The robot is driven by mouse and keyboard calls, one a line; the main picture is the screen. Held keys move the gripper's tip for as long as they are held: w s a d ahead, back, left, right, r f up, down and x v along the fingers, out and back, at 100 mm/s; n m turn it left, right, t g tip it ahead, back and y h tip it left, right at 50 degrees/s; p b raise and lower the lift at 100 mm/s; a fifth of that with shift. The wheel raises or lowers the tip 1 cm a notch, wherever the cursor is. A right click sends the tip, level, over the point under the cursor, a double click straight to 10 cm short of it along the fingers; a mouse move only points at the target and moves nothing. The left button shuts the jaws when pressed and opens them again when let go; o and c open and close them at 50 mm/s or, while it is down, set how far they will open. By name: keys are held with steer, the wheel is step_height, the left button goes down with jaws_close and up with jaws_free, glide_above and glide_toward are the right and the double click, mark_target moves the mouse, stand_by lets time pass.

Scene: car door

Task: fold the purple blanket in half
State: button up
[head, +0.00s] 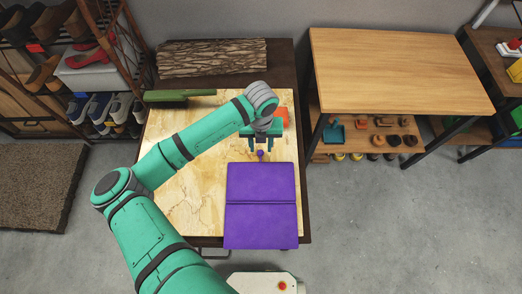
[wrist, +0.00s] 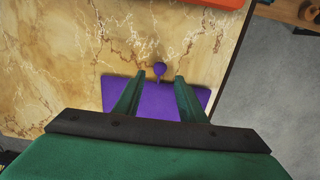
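The purple blanket (head: 261,184) lies flat and spread out on the light, marbled table top (head: 190,215), near its front right. A crease runs across its middle from left to right. A small round purple tab (head: 260,154) sticks out from its far edge. In the wrist view the tab (wrist: 159,69) shows between and just beyond the fingertips, with part of the blanket (wrist: 150,98) behind the fingers. My green gripper (head: 264,148) is over the far edge, its fingers apart on either side of the tab. In the wrist view my gripper (wrist: 160,76) is open and empty.
A green-handled brush (head: 180,95) lies at the table's far left, and an orange object (head: 281,116) lies behind my gripper. A log (head: 212,58) lies at the back. A shoe rack (head: 80,70) stands left, a wooden table (head: 395,70) right. The marbled top left of the blanket is clear.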

mark_target(261, 153)
steer(key=shift+f, duration=2.45)
jaws_close()
